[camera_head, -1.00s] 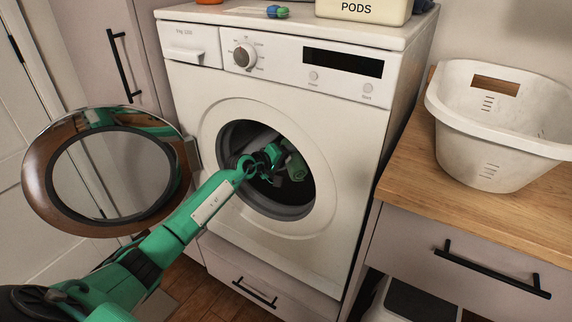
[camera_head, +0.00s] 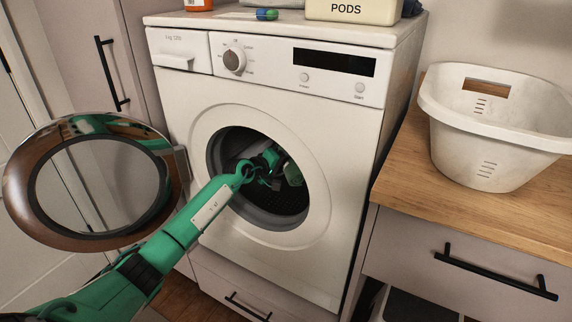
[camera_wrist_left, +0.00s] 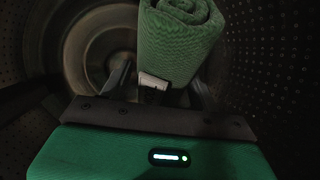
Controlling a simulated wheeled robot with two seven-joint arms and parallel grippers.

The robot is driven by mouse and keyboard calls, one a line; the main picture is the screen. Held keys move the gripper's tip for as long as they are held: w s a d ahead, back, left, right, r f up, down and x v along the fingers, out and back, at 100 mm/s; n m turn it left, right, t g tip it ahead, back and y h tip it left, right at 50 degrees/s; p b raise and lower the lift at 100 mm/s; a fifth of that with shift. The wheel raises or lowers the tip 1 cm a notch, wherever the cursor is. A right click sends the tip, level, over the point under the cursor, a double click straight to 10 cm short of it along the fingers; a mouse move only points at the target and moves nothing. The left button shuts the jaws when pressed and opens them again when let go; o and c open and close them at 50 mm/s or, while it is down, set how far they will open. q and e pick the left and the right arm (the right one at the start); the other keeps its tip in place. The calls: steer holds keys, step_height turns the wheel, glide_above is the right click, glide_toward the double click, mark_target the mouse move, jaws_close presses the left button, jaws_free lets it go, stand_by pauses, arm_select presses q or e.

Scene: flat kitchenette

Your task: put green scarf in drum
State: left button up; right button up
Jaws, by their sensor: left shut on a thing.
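The green scarf (camera_wrist_left: 178,45) is a rolled bundle in the left wrist view, inside the dark perforated drum (camera_wrist_left: 275,75). My left gripper (camera_wrist_left: 160,85) is shut on the scarf's near lower part. In the head view my left arm reaches through the round opening of the white washing machine (camera_head: 345,165). There the left gripper (camera_head: 280,170) is inside the drum (camera_head: 285,203), and a bit of the scarf (camera_head: 293,175) shows past it. The gripper and arm hide much of the drum. I cannot tell whether the scarf touches the drum wall. My right gripper is not in view.
The round washer door (camera_head: 165,190) stands open at the left, close to my arm. A white laundry basket (camera_head: 480,145) stands on the wooden counter (camera_head: 475,215) at the right. A PODS box (camera_head: 350,11) and a blue-green pod (camera_head: 266,14) are on top of the washer.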

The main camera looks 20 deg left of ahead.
arm_select(q)
steer(key=o, duration=1.1)
steer(key=shift+s+a+r, duration=0.1)
steer(key=shift+s+a, duration=0.1)
steer(key=shift+s, duration=0.2)
steer(key=p+v, duration=0.1)
steer(key=v, duration=1.2)
steer(key=shift+p, duration=0.4)
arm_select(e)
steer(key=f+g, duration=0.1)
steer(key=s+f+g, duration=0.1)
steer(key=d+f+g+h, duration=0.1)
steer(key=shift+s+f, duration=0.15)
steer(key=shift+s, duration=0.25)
